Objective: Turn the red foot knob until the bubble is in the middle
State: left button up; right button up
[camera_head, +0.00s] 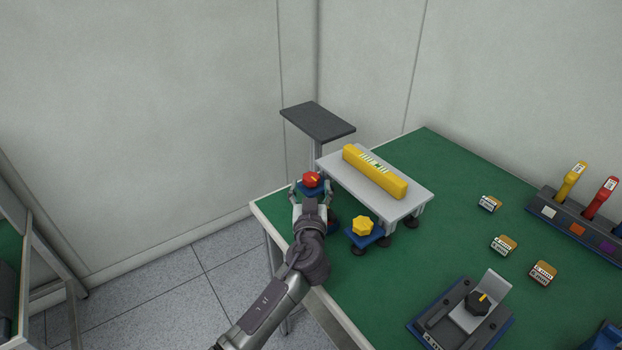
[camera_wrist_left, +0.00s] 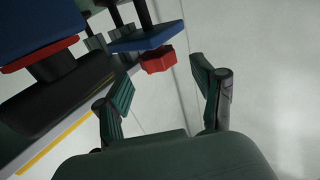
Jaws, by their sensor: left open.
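The red foot knob (camera_head: 311,180) sits on a blue bracket at the near left corner of a grey plate (camera_head: 415,203). In the left wrist view a red knob (camera_wrist_left: 158,60) shows under a blue bracket (camera_wrist_left: 147,37). My left gripper (camera_head: 311,191) is open, with its fingers on either side of the red knob. In the wrist view the knob lies just beyond the fingertips, nearer the left finger; I cannot tell contact. The yellow level (camera_head: 392,182) lies on the plate. Its pale vial (camera_head: 373,163) shows dark marks, but the bubble is too small to place. My right gripper is out of view.
A yellow knob (camera_head: 362,226) stands close to the right of my left arm. The green table (camera_head: 445,160) also holds several small labelled blocks (camera_head: 503,245), a black dial fixture (camera_head: 478,303) and a tool rack (camera_head: 575,218). A dark stand (camera_head: 318,119) rises behind the table.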

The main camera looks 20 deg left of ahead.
aim_at(311, 181)
pick_arm(q)
jog(key=shift+w+a+r, duration=0.1)
jog(key=shift+w+a, duration=0.05)
jog(key=shift+w, duration=0.5)
jog(key=shift+w+a, duration=0.1)
jog(key=shift+w, duration=0.3)
jog(key=shift+w+a, duration=0.1)
jog(key=shift+w, duration=0.1)
jog(key=shift+c, duration=0.5)
jog(key=c, duration=0.8)
jog(key=shift+c, duration=1.2)
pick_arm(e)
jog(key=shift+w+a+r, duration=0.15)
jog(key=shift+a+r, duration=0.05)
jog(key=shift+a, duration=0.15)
